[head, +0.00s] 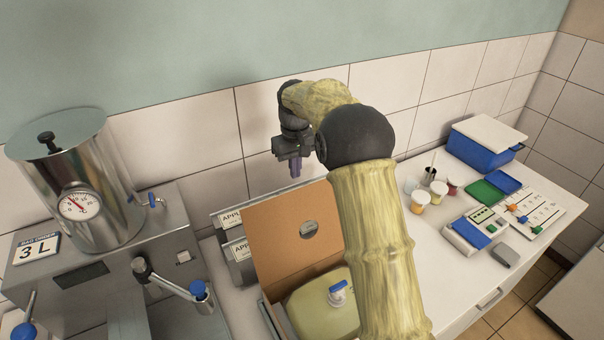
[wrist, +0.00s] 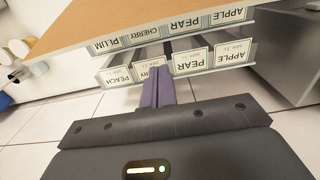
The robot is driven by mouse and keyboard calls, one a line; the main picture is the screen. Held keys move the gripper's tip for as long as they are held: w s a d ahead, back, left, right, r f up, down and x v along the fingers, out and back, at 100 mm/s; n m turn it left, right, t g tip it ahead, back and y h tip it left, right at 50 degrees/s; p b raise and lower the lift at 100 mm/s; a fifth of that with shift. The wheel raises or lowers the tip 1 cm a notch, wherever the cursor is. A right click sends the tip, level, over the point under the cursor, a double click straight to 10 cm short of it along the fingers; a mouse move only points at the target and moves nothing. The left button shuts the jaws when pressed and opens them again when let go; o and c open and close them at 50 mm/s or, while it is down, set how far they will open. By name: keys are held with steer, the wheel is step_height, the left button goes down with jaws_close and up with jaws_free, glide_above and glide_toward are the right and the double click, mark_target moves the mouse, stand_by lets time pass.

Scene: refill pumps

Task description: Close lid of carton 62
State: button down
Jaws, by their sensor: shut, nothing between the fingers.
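The carton (head: 268,315) is an open brown cardboard box at the lower middle of the head view. Its lid (head: 285,240) stands raised at the back, with a round hole in it. A yellowish container with a white and blue cap (head: 338,293) sits inside. No number is readable on the carton. My gripper (head: 295,168) is behind and above the raised lid, apart from it. Its purple fingers are together and empty in the wrist view (wrist: 157,86). A brown board (wrist: 85,25) at the top of the wrist view looks like the lid. My arm hides the carton's right side.
A rack with fruit-name labels (head: 236,248) stands behind the carton. A steel machine with a gauge tank (head: 85,190) is at left. Small cups (head: 420,200), a blue box with white lid (head: 482,145) and trays stand at right. The tiled wall is close behind my gripper.

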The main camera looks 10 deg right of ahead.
steer(key=s, duration=0.1)
steer(key=s+d+p, duration=0.1)
steer(key=s, duration=0.1)
steer(key=shift+s+d+p, duration=0.25)
steer(key=shift+s+p, duration=0.05)
steer(key=shift+p, duration=0.1)
steer(key=shift+f, duration=0.1)
